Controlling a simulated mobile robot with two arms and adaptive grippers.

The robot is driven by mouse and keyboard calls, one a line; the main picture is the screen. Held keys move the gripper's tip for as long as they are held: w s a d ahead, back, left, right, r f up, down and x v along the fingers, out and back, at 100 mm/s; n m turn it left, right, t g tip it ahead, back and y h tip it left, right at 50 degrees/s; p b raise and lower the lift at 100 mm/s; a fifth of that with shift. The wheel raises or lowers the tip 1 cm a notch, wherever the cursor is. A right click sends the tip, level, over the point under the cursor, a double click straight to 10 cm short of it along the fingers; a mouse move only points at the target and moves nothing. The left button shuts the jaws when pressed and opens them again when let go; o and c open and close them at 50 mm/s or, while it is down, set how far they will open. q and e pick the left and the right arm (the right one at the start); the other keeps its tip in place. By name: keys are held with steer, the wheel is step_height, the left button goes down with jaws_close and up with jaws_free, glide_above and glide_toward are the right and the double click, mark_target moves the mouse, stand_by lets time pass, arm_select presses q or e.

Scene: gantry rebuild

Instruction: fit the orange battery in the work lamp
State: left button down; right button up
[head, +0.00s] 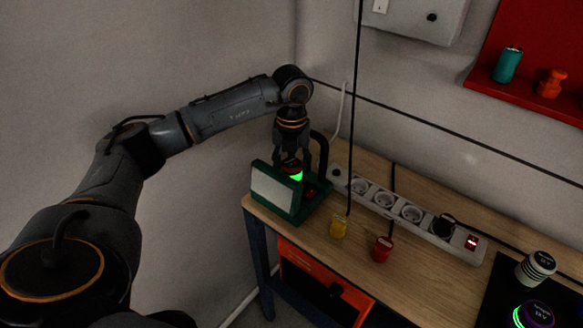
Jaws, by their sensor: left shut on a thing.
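The work lamp (272,190) is a green box with a pale front panel, standing upright at the table's left end. A dark handle rises behind it. My left gripper (291,167) points down over the top of the lamp and is shut on what appears to be the orange battery. Only a reddish edge and a bright green glow (297,176) show between and below the fingers. The fingers hide most of it, and I cannot tell whether it sits in the lamp or just above it. My right gripper is not in view.
A white power strip (411,213) runs along the table's back. Striped (537,265) and purple (533,315) cylinders stand right. A red shelf (515,95) holds a teal cylinder (508,64).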

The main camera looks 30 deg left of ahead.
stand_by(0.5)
arm_select(q)
steer(key=shift+f+b, duration=0.4)
steer(key=shift+f, duration=0.1)
steer(key=c, duration=0.9)
jaws_free()
steer(key=shift+r+p, duration=3.75)
steer(key=shift+r, duration=1.8)
steer(key=shift+s+f, duration=0.1)
steer(key=shift+f, duration=0.05)
